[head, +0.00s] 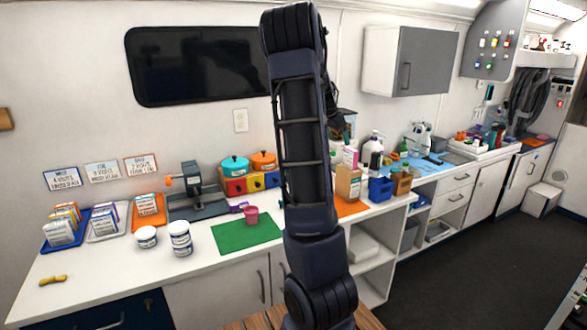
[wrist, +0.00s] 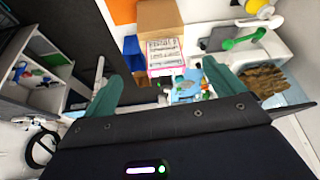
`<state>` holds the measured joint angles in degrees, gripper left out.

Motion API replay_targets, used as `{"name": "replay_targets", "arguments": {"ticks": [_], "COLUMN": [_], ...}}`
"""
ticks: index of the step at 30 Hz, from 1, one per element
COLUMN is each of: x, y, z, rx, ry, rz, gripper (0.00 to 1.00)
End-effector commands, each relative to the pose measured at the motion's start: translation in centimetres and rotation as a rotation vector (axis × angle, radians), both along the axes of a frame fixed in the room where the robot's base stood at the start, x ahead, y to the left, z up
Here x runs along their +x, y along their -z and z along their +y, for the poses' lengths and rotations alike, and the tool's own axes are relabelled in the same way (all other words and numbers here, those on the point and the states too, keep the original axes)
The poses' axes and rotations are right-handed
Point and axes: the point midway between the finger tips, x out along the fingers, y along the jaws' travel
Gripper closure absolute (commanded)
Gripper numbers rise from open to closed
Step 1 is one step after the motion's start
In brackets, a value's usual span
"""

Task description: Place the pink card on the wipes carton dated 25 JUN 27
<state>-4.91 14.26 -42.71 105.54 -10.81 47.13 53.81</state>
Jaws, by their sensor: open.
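My gripper (wrist: 163,85) is open, its two teal fingers spread and nothing visible between them; in the head view my arm hides most of it. A white and pink box with printed lines (wrist: 165,55) shows beyond the fingers, next to a brown box (wrist: 160,18). In the head view the white and pink box (head: 350,157) appears at the brown box (head: 347,184) on the right counter. Small cartons stand in a blue tray (head: 60,244), a white tray (head: 104,235) and an orange tray (head: 148,224). Their dates are unreadable. I cannot make out the pink card or the dated carton.
White tubs (head: 180,240), a pink cup (head: 251,215) and a green mat (head: 230,236) are on the left counter. A blue bin (head: 381,189) and a pump bottle (head: 373,155) crowd the right counter. Dark floor (head: 460,270) is open at right.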

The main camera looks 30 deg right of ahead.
Motion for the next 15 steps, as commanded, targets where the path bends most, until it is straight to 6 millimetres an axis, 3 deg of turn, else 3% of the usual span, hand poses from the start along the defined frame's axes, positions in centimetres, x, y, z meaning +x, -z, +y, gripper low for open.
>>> {"name": "replay_targets", "arguments": {"ticks": [15], "x": [-7.4], "y": [-3.1], "z": [17.0], "rx": [0.193], "ry": [-0.514], "rz": [-0.037], "gripper": [0.06]}}
